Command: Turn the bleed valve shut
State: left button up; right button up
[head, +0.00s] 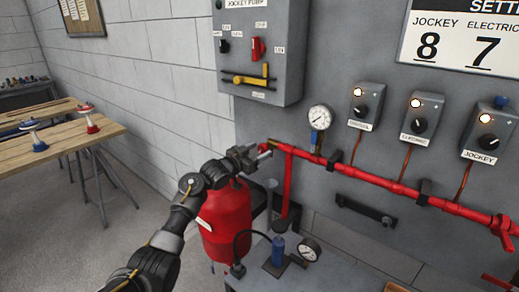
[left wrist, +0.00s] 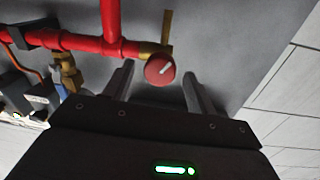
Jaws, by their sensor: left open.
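The bleed valve is a round red knob (left wrist: 160,70) with a white mark, on a brass fitting at the end of the red pipe. In the left wrist view it sits between the two open fingers of my left gripper (left wrist: 157,78), with a visible gap on each side. In the head view my left gripper (head: 263,152) is at the left end of the red pipe (head: 375,179), and it mostly hides the knob there. Brass shows just beyond the fingers. My right gripper is in neither view.
A pressure gauge (head: 319,118) and the jockey, electric and diesel switch boxes (head: 421,117) are on the wall to the right. A grey control box (head: 260,50) hangs above. A red tank (head: 226,220) stands below my gripper. A workbench (head: 60,140) is at left.

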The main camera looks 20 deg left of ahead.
pick_arm(q)
jog(key=shift+w+d, duration=0.3)
jog(key=shift+w, duration=0.2)
jog(key=shift+c, duration=0.9)
jog(key=c, duration=0.8)
